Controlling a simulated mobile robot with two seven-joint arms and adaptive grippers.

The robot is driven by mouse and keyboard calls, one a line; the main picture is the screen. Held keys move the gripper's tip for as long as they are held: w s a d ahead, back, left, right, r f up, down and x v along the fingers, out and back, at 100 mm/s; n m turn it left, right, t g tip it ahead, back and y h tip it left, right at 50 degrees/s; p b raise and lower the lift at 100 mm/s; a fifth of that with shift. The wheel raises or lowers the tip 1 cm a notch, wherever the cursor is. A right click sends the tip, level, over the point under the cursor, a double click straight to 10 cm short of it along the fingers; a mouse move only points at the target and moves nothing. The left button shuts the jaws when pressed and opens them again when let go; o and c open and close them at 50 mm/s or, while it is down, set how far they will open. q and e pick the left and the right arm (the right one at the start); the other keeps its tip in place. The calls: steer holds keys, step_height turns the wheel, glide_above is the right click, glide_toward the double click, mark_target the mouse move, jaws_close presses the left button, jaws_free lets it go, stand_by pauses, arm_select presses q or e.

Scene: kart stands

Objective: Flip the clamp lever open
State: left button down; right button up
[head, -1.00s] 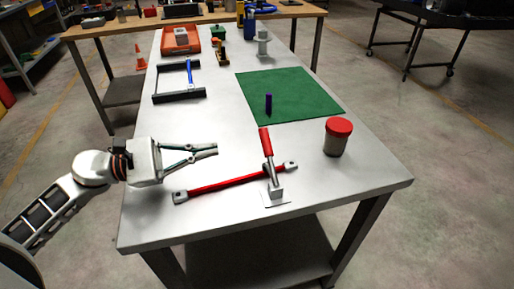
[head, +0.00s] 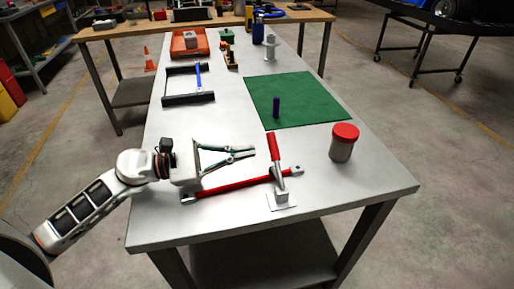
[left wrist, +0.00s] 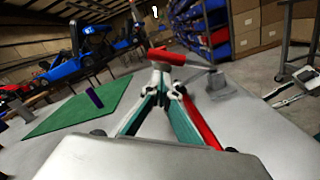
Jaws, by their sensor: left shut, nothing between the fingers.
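The clamp stands near the front of the bench, with a grey base (head: 282,199) on a small plate and a red-handled lever (head: 273,147) sticking up and tilted slightly left. In the left wrist view the red lever handle (left wrist: 168,56) shows just beyond my fingertips, with the clamp base (left wrist: 222,88) to its right. My left gripper (head: 253,151) is shut and empty, its fingertips a little left of the lever and apart from it in the head view. In the left wrist view the left gripper (left wrist: 163,72) points toward the handle. My right gripper is not in view.
A long red bar (head: 235,184) with grey ends lies behind the clamp, under my left gripper. A red-lidded jar (head: 344,143) stands to the right. A black frame (head: 188,98) is at the left.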

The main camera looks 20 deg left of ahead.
arm_select(q)
steer(key=shift+x, duration=1.15)
steer(key=shift+w+d, duration=0.2)
steer(key=shift+d, duration=0.2)
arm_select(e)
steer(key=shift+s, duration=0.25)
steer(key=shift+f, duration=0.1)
